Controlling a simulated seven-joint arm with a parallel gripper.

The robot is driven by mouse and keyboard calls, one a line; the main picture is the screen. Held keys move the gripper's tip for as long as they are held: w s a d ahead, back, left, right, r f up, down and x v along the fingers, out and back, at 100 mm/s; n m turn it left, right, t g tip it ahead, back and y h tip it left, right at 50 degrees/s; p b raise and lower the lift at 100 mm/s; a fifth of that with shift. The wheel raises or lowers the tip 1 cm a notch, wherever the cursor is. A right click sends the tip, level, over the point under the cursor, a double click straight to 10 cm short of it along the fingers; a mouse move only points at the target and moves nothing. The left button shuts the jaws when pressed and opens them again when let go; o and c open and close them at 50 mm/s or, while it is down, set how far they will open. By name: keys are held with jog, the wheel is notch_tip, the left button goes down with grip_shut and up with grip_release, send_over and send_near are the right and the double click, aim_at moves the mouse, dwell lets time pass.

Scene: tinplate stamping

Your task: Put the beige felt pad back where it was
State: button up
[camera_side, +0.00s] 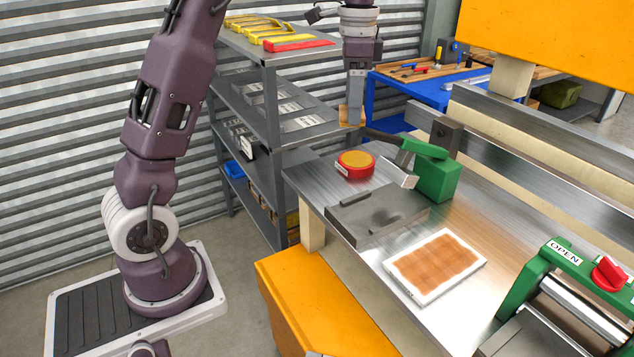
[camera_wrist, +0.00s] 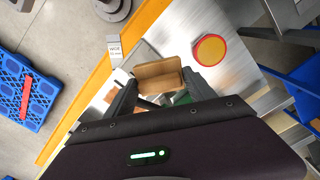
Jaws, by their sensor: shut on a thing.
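My gripper (camera_side: 352,108) is raised above the far left end of the steel bench (camera_side: 490,235). It is shut on a tan, block-like pad that looks like the beige felt pad (camera_side: 350,119). In the wrist view the pad (camera_wrist: 158,72) sits between the two dark fingers of my gripper (camera_wrist: 160,80), with its tan face and a darker brown side showing. In the side view the pad is small and clear of the bench top. The spot where the pad was before cannot be told from these frames.
A red round tin with an orange top (camera_side: 355,164) stands near the pad. A green clamp block (camera_side: 436,175), a grey steel plate (camera_side: 375,215) and a white tray with an orange-brown surface (camera_side: 435,266) are on the bench. A grey shelf rack (camera_side: 268,110) stands left.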

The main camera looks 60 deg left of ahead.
jog(key=s+a+f+m, duration=0.2)
jog(key=a+f+m, duration=0.9)
jog(key=f, duration=1)
jog(key=shift+w+f, duration=0.1)
jog(key=shift+w, duration=0.1)
jog(key=shift+f, duration=0.1)
jog(key=o, duration=1.2)
